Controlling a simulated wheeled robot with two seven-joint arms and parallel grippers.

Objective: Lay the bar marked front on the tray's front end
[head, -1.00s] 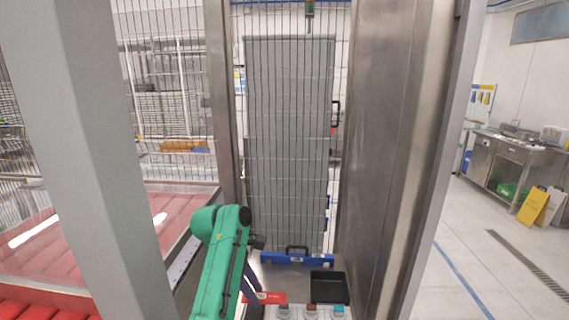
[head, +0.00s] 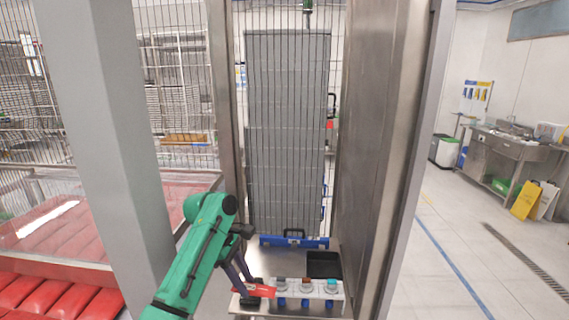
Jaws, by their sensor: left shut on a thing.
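A red bar (head: 263,291) with small pale lettering, too small to read, is at the left end of a white tray-like holder (head: 333,301). My left gripper (head: 252,291) comes down from the green arm and is shut on the red bar's left part. Whether the bar rests on the holder or hangs just above it I cannot tell. A blue bar (head: 270,241) with a black handle and a small label lies across the far end of the steel worktop. My right gripper is not in view.
The holder carries several coloured-top fittings (head: 306,283). A black open bin (head: 323,264) stands behind it. A steel wall (head: 370,170) closes the right side, a grey post (head: 95,130) the left, and a mesh fence with a grey panel (head: 287,130) the back.

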